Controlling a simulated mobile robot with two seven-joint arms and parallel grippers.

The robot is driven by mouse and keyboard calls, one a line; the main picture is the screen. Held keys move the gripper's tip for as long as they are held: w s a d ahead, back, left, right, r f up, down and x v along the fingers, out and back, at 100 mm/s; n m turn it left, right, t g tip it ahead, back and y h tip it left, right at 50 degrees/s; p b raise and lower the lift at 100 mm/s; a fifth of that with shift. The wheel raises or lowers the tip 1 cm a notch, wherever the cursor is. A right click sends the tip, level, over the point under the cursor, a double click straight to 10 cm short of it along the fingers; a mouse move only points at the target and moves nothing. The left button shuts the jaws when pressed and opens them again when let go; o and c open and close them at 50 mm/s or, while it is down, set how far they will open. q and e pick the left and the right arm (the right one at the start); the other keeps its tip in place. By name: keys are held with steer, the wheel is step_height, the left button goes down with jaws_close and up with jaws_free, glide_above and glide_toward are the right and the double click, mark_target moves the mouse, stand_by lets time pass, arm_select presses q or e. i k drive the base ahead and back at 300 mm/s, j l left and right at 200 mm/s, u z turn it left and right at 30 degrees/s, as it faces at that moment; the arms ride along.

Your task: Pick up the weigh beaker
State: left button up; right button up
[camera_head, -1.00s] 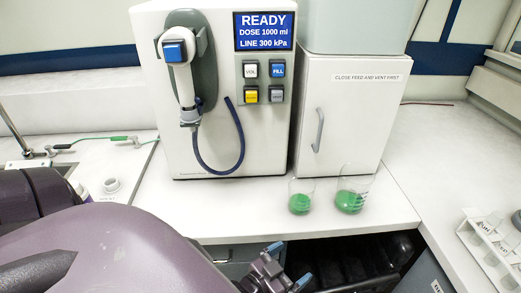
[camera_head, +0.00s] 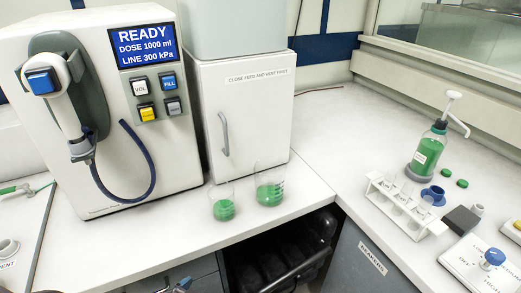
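Two clear beakers with green contents stand side by side on the white counter in the head view. The smaller beaker (camera_head: 223,207) is on the left and the larger beaker (camera_head: 270,190) is on the right, close in front of the white cabinet. No label shows which one is the weigh beaker. Only a small bluish tip of my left gripper (camera_head: 182,284) seems to show at the bottom edge, below the counter front and apart from both beakers. Its opening is hidden. My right gripper is out of view.
A dispenser (camera_head: 110,190) with a hose and a white cabinet (camera_head: 255,120) stand behind the beakers. On the right are a tube rack (camera_head: 400,208), a green pump bottle (camera_head: 428,150), a blue cup (camera_head: 432,195) and a black block (camera_head: 461,221). An open bay (camera_head: 280,255) lies below the counter.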

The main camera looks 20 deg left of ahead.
mark_target(269, 171)
steer(key=u, duration=0.75)
steer(key=l+u, duration=0.2)
steer(key=u, duration=0.2)
steer(key=i+l+u, duration=0.1)
steer(key=l+u, duration=0.15)
steer(key=u, duration=0.2)
steer(key=l, duration=0.3)
